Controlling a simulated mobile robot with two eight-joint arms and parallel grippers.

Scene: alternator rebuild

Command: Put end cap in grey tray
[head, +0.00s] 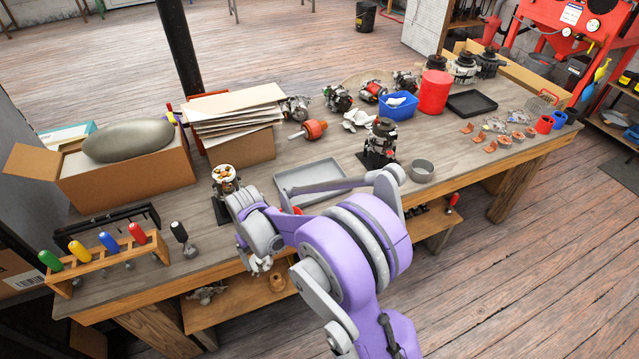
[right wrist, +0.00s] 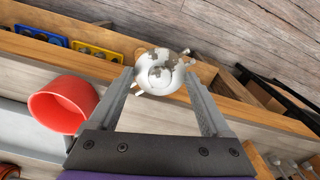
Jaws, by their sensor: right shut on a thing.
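My right gripper (head: 258,252) is at the table's front edge, left of the grey tray. In the right wrist view its fingers (right wrist: 163,85) are shut on the end cap (right wrist: 160,72), a silvery rounded casting with dark openings. The end cap (head: 261,265) also shows small in the head view, low at the gripper's end. The grey tray (head: 308,176) lies on the table just behind my right arm, which hides its front part. A grey surface at the left of the right wrist view may be the tray. My left gripper is not in view.
A red cup (right wrist: 62,103) stands close to the gripper in the right wrist view. A part on a stand (head: 224,176) is left of the tray, an alternator assembly (head: 380,142) right of it. A screwdriver rack (head: 105,258) is at the front left.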

